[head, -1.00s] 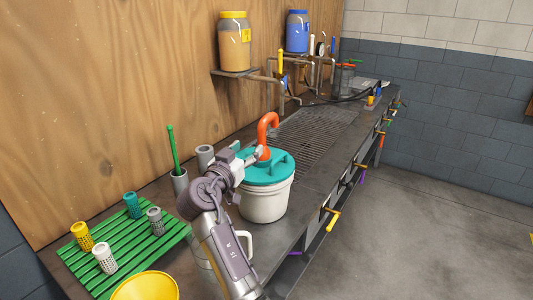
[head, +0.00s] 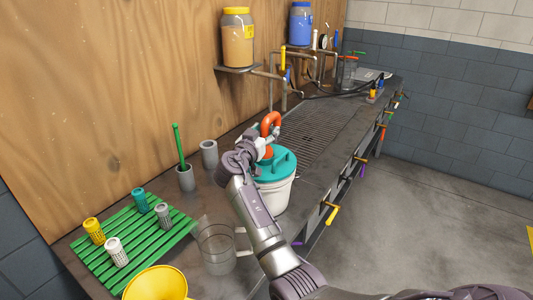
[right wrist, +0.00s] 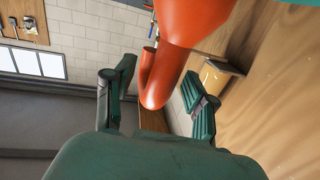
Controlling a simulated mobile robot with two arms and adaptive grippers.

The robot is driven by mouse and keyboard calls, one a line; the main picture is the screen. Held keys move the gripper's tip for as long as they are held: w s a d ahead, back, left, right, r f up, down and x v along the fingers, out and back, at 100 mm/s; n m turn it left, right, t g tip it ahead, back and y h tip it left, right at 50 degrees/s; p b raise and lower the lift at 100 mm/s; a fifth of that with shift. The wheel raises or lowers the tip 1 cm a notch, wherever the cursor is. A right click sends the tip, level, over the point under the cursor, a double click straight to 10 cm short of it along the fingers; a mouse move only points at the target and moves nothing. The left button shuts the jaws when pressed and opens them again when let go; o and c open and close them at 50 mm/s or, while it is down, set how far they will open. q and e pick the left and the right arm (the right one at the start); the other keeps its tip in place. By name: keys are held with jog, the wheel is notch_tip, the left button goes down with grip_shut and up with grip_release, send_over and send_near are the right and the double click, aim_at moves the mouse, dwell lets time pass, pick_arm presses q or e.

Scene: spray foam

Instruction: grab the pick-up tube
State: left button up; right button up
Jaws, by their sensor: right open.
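The pick-up tube is taken to be the orange hooked tube (head: 271,119) standing up from the teal lid (head: 277,166) of a white bucket (head: 274,193). My right gripper (head: 268,138) is at the tube, below its curved top, and hides part of it. In the right wrist view the orange tube (right wrist: 165,75) shows large between the two spread fingers of my right gripper (right wrist: 160,98). The fingers look apart from the tube, one on each side. My left gripper is not in view.
A clear jug (head: 215,245) and a yellow funnel (head: 155,284) are at the near end of the bench. A green rack (head: 130,240) holds several small strainers. Grey cups (head: 209,153) stand left of the bucket. The grated bench top (head: 318,130) behind is clear.

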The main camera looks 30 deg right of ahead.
jog(key=shift+a, duration=0.15)
jog(key=shift+c, duration=1.4)
grip_shut()
jog(key=shift+r, duration=0.2)
